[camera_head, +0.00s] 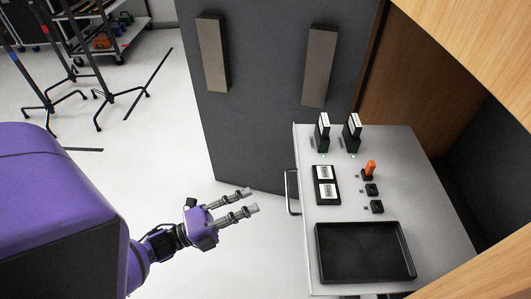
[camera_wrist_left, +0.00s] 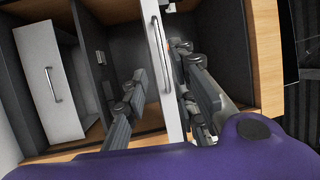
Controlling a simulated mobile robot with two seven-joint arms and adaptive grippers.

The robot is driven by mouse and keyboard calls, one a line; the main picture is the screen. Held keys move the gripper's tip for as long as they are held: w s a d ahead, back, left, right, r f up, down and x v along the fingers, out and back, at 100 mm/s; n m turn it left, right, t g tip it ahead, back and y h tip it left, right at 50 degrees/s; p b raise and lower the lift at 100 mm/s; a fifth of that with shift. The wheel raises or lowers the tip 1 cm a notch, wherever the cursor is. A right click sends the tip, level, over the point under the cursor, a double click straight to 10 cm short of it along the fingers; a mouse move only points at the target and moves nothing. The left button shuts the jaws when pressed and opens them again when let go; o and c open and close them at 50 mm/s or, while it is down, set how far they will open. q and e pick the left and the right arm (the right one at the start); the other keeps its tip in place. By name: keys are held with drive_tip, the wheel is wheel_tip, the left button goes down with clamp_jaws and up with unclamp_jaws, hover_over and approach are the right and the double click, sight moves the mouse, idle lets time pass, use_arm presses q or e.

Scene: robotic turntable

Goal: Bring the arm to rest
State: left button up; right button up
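My left gripper (camera_head: 250,201) reaches in from the left in the head view, over open floor beside the white table. Its two fingers are spread apart with nothing between them. In the left wrist view the fingers (camera_wrist_left: 157,85) are also apart, with a white drawer front and its handle (camera_wrist_left: 162,54) visible beyond the gap. In the head view the fingertips are left of the metal handle (camera_head: 292,192) on the table's left edge, apart from it. My right gripper is not in view.
The white table (camera_head: 430,215) carries a black tray (camera_head: 365,252), a black two-slot holder (camera_head: 326,186), two upright black devices (camera_head: 322,133), and small black blocks, one with an orange piece (camera_head: 370,168). A dark panel (camera_head: 265,100) stands behind. Floor is clear left of the table.

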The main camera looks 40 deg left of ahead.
use_arm(q)
drive_tip(key=shift+v, duration=0.85)
drive_tip(key=shift+f, duration=0.1)
